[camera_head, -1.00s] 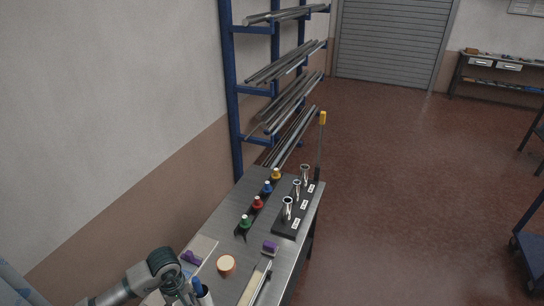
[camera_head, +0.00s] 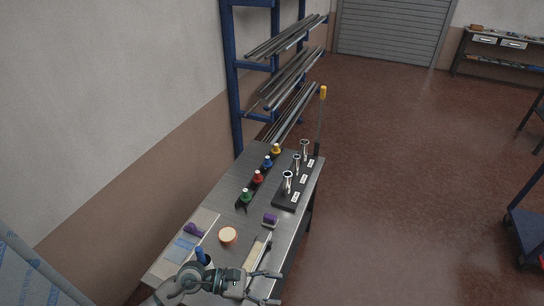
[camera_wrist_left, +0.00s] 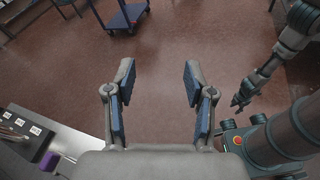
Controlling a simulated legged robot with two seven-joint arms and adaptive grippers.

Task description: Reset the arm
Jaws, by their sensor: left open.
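My left gripper (camera_head: 278,288) is at the bottom of the head view, over the near right edge of the metal workbench (camera_head: 218,207). Its fingers point right, spread apart with nothing between them. In the left wrist view its open fingers (camera_wrist_left: 158,85) frame bare floor. My right gripper (camera_wrist_left: 240,100) shows small at the right of the left wrist view, at the end of my other arm; whether it is open or shut is unclear. It is outside the head view.
The bench holds an orange-rimmed round container (camera_head: 228,236), a purple-topped block (camera_head: 270,219), a purple tool (camera_head: 194,230), colored-top bottles and metal cups on a black stand (camera_head: 284,198). A blue rack (camera_head: 231,80) stands behind.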

